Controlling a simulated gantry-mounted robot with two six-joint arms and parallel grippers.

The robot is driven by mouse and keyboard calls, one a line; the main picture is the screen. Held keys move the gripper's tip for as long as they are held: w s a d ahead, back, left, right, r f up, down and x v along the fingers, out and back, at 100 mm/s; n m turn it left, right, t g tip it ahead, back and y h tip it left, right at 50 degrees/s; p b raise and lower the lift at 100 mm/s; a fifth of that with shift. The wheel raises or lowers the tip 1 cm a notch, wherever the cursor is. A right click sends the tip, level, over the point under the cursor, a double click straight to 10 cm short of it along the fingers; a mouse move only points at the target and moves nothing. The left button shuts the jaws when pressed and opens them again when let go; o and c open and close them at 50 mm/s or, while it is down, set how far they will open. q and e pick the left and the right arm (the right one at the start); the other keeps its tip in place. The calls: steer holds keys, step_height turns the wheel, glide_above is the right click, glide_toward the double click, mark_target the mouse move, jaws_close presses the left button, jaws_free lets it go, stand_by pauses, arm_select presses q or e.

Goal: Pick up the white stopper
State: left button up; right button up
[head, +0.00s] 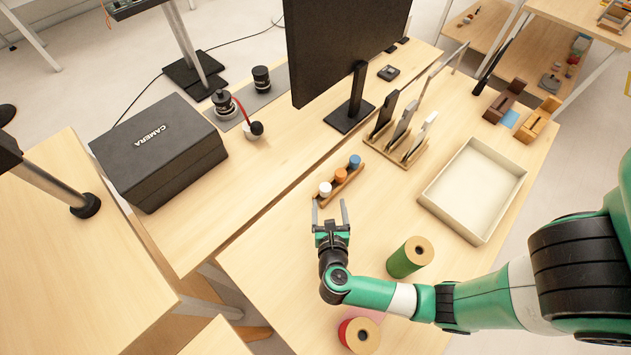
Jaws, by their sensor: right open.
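The white stopper (325,189) stands at the near end of a small wooden rack (347,185). An orange stopper (340,175) and a blue stopper (354,161) stand beyond it in the same row. My right gripper (329,207) is open and empty. Its two fingers point toward the rack, just on the near side of the white stopper, and appear apart from it. My left gripper is not in view.
A green spool (410,257) and a red spool (359,335) stand near my right arm. A cream tray (472,190) lies to the right. A slotted wooden holder (398,150) and a monitor (345,45) stand behind the rack. A black camera box (160,150) is at left.

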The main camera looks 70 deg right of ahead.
mark_target(326, 192)
steer(key=shift+w, duration=0.1)
steer(key=shift+b+x, duration=0.35)
steer(key=shift+x, duration=0.75)
steer(key=b+x, duration=0.1)
steer(key=x, duration=0.3)
steer(key=shift+w+d, duration=0.25)
steer(key=shift+w, duration=0.05)
steer(key=shift+w+d+f, duration=0.1)
steer(key=shift+w+d, duration=0.1)
steer(key=shift+d, duration=0.15)
jaws_close()
